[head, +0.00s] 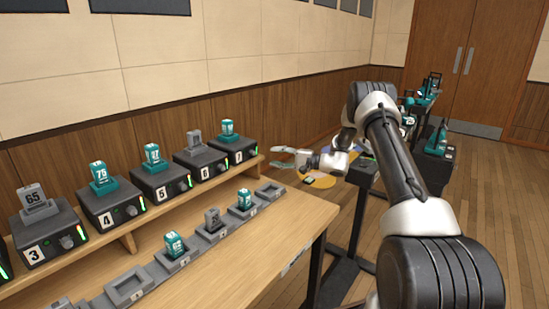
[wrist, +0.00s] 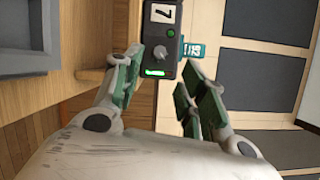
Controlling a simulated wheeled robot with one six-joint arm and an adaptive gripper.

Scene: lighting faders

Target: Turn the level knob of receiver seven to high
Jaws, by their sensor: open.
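Receiver seven (head: 228,154) is a dark box with a "7" label at the right end of the raised shelf, with a teal pack on top. In the wrist view the front of receiver seven (wrist: 168,32) is turned on its side. Its grey level knob (wrist: 163,55) sits between a round green light and a lit green bar (wrist: 155,72). The knob's pointer is too small to read. My gripper (head: 283,158) is right of receiver seven. In the wrist view my gripper (wrist: 161,68) is open, fingers either side of the knob's line, apparently not touching it.
Receiver six (head: 203,165) stands close left of seven, with more receivers further along the shelf. Grey cradles (head: 128,287), some holding packs, line the table (head: 230,285) in front. The panelled wall rises behind. Open floor lies to the right.

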